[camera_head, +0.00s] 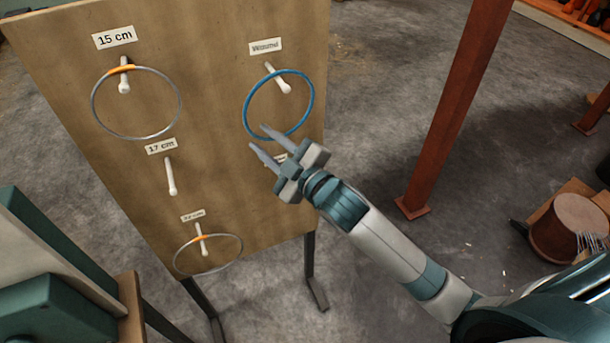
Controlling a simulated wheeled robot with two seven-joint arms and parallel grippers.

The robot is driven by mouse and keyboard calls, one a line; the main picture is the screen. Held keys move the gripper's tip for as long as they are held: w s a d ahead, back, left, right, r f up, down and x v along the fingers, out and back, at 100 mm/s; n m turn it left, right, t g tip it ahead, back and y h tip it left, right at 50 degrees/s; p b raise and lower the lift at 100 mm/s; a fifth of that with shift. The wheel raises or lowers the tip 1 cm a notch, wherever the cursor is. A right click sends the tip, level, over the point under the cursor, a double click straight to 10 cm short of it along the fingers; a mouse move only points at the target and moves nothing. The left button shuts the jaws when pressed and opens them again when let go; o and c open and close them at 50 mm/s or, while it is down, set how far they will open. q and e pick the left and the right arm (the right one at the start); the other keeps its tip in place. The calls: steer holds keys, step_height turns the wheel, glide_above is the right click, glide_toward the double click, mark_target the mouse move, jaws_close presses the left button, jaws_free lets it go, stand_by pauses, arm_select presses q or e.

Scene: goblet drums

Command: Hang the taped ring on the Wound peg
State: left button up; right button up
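A blue ring (313,107), which seems to be the taped one, is at the upper right peg (284,87) of the board. The label above this peg (265,45) is blurred and seems to read "Wound". The ring's top crosses the peg and its loop hangs below. My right gripper (258,137) is just under the ring, fingers apart, with nothing seen between them. Its upper fingertip overlaps the ring's lower edge in the picture; I cannot tell whether they touch. My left gripper is not in view.
The wooden board (215,110) also holds a grey ring with orange tape (180,104) on the "15 cm" peg and another (240,254) on the lowest peg. The "17 cm" peg (170,176) is bare. A red-brown post (455,110) and a drum (572,226) stand right.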

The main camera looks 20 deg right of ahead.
steer(key=v, duration=1.4)
steer(key=shift+s+d+f, duration=0.1)
steer(key=shift+s+f, duration=0.05)
